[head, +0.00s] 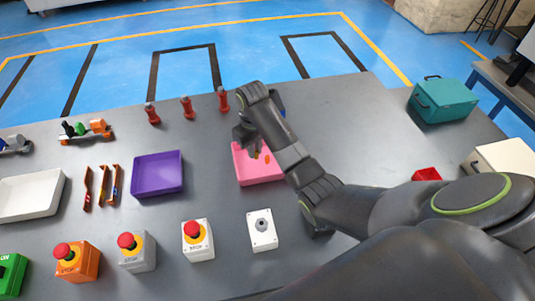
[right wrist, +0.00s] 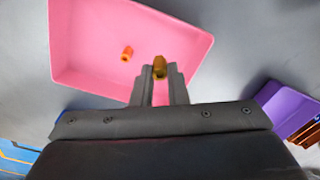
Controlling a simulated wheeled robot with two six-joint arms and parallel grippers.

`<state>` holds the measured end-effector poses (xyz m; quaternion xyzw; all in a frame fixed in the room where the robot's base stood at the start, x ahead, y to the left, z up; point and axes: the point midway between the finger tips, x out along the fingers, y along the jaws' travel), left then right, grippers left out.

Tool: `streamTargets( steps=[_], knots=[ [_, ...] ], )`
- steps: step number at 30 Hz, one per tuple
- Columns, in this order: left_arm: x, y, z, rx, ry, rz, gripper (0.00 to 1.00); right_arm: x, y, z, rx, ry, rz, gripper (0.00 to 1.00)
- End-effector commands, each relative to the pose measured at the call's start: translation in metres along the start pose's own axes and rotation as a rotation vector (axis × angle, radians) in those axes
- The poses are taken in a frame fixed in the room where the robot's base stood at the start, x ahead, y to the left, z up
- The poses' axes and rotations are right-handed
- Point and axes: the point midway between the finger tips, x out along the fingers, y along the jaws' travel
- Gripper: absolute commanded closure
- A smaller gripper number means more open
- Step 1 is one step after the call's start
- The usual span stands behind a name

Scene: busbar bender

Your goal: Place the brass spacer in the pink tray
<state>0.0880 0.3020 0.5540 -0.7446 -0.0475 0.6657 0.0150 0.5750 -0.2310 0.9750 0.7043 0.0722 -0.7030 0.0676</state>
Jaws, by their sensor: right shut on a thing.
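The pink tray (head: 262,178) lies on the grey table right of the purple tray, and its wall also shows in the right wrist view (right wrist: 75,45). My right gripper (right wrist: 159,74) is over the pink tray, its fingers pointing down into it. It is shut on the brass spacer (right wrist: 160,67), a small gold-brown piece between the fingertips. A small orange piece (right wrist: 127,53) lies on the tray floor, apart from the spacer. The right arm covers part of the tray in the head view. My left gripper is not in view.
The purple tray (head: 158,175) stands to the left, with orange-brown strips (head: 103,186) beside it. Several red posts (head: 187,108) stand behind. Stop-button boxes (head: 197,240) and a grey switch box (head: 262,231) line the front. A teal case (head: 443,100) is at back right.

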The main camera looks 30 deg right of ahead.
Motion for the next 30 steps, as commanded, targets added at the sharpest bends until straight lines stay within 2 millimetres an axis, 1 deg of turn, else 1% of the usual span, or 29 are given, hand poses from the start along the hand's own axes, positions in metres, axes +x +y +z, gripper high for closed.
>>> streamTargets(
  steps=[1, 3, 6, 8, 12, 15, 20, 27, 30],
  knots=[
    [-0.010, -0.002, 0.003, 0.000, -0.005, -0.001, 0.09, -0.010, 0.016, 0.005, 0.002, 0.001, 0.005, 1.00],
    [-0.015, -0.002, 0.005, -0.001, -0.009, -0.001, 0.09, -0.017, 0.030, 0.010, 0.001, 0.002, 0.005, 1.00],
    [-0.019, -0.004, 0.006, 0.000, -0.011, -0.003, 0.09, -0.018, 0.041, 0.015, -0.003, 0.001, 0.004, 1.00],
    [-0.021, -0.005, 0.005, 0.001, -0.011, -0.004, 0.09, -0.011, 0.043, 0.016, -0.003, 0.000, 0.002, 1.00],
    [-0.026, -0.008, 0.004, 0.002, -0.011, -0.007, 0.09, 0.015, 0.043, 0.016, -0.003, -0.002, 0.001, 1.00],
    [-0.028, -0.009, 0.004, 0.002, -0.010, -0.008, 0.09, 0.030, 0.043, 0.017, -0.004, -0.001, 0.002, 1.00],
    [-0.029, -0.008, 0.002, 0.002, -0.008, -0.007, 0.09, 0.043, 0.043, 0.015, -0.004, 0.002, 0.003, 1.00],
    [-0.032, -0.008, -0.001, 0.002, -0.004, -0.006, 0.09, 0.073, 0.043, 0.016, -0.004, 0.000, 0.003, 1.00],
    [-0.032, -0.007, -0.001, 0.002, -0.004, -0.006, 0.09, 0.079, 0.043, 0.016, -0.005, 0.002, 0.004, 1.00]
  ],
)
